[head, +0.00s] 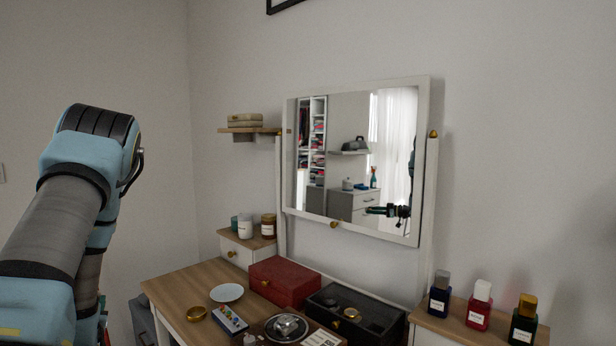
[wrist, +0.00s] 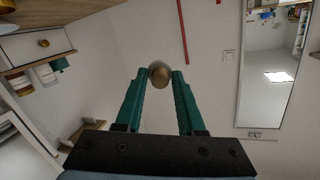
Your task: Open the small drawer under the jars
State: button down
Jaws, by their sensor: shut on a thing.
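The small drawer (head: 240,259), white with a brass knob (head: 231,253), is under a wooden top at the left of the dressing table. It looks shut. Green, white and brown jars (head: 245,227) stand on that top. In the wrist view, which looks upside down, the drawer front (wrist: 20,48), its knob (wrist: 43,43) and the jars (wrist: 45,74) show at upper left. My gripper (wrist: 160,76) has its green fingers shut on a small round brownish and grey thing (wrist: 160,75), whose identity I cannot tell. The drawer's knob is away from the fingers.
A red box (head: 284,283) and a black box (head: 360,312) sit on the wooden table (head: 180,286) beneath the tilted mirror (head: 350,160). A white dish, a palette and a brass tin are in front. Several bottles (head: 480,303) stand at right. A small shelf (head: 250,131) is above the jars.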

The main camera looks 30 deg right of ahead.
aim_at(243, 257)
jog(key=j+z, duration=0.15)
jog(key=z, duration=1.15)
jog(key=i+j+z, duration=0.2)
jog(key=i+j, duration=0.3)
